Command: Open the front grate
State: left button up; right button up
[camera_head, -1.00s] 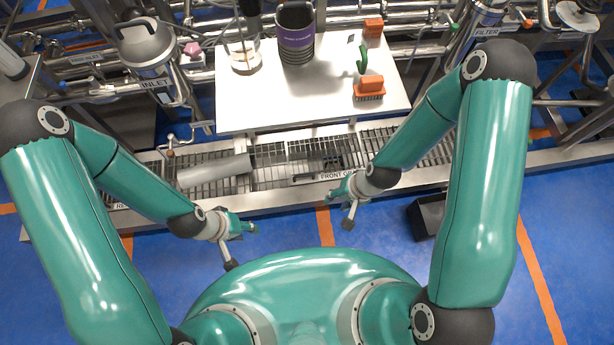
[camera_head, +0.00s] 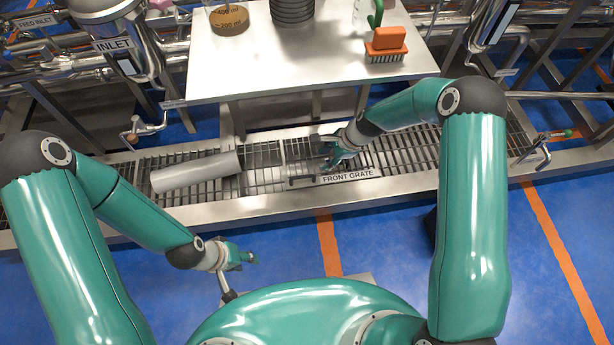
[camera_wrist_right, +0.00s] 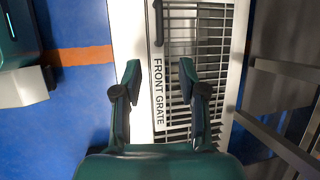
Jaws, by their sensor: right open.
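The front grate (camera_head: 268,158) is a barred metal panel lying flat in the long floor channel. Its white label FRONT GRATE (camera_head: 348,176) is on the near frame, with a dark bar handle (camera_head: 302,180) just left of the label. My right gripper (camera_head: 332,158) is over the grate, right of the handle. In the right wrist view, my right gripper (camera_wrist_right: 160,82) is open and empty, its fingers either side of the label (camera_wrist_right: 158,93); the handle (camera_wrist_right: 158,22) is farther off, beyond the fingertips. My left gripper (camera_head: 243,257) hangs over the blue floor; its jaws are too small to read.
A grey cylinder (camera_head: 196,172) lies across the grating left of the front grate. A white-topped table (camera_head: 300,72) stands behind the channel, with an orange brush (camera_head: 386,43) on it. A valve lever (camera_head: 142,128) stands at the left. The blue floor in front is mostly clear.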

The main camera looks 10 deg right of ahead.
aim_at(305, 176)
jog(key=b+x, duration=0.4)
jog(key=x, duration=1.1)
jog(key=shift+s, duration=0.1)
grip_shut()
